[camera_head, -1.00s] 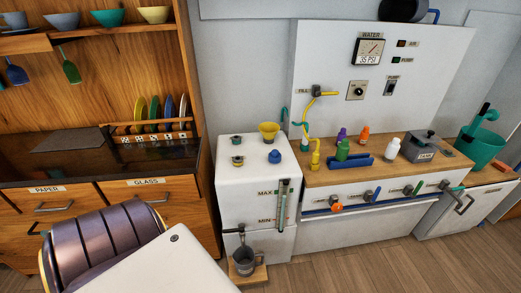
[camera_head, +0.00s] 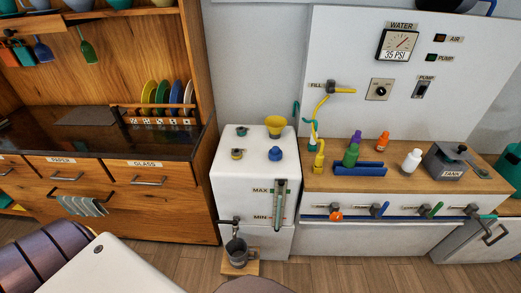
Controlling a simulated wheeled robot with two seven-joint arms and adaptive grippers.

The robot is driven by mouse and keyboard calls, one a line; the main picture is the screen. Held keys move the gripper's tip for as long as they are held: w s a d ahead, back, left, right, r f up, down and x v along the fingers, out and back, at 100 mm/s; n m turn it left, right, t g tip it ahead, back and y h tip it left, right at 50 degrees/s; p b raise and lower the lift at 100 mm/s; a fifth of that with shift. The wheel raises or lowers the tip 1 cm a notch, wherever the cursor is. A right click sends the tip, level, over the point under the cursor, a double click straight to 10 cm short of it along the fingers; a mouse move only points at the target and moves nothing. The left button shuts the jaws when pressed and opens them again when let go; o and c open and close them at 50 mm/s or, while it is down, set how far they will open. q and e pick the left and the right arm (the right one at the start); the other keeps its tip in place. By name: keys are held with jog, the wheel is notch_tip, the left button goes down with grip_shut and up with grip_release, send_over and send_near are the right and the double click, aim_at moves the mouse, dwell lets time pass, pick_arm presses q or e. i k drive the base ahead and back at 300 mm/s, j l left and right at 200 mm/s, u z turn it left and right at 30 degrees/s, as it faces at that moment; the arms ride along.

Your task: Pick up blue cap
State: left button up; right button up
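The blue cap (camera_head: 275,154) sits on the top of the white tank (camera_head: 238,185), near its front right corner. It is small, round and knobbed, and nothing covers it. Neither of my grippers shows in the head view. Parts of my own body fill the lower left corner, well below and to the left of the cap.
A yellow funnel (camera_head: 275,123) stands behind the cap, and two small dark-rimmed fittings (camera_head: 238,154) lie to its left. Right of the tank, a wooden counter (camera_head: 412,179) holds bottles, a blue tray (camera_head: 358,169) and a grey box (camera_head: 448,163). A grey mug (camera_head: 237,251) is below the tank's tap.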

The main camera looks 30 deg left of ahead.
aim_at(275, 154)
jog(key=i+l+u, duration=0.2)
jog(key=u, duration=0.25)
jog(key=i+l+u, duration=0.15)
jog(key=l+u, duration=0.3)
jog(key=i+l+u, duration=0.1)
jog(key=l+u, duration=0.2)
jog(key=i+l+u, duration=0.1)
jog(key=l+u, duration=0.2)
jog(key=l, duration=0.25)
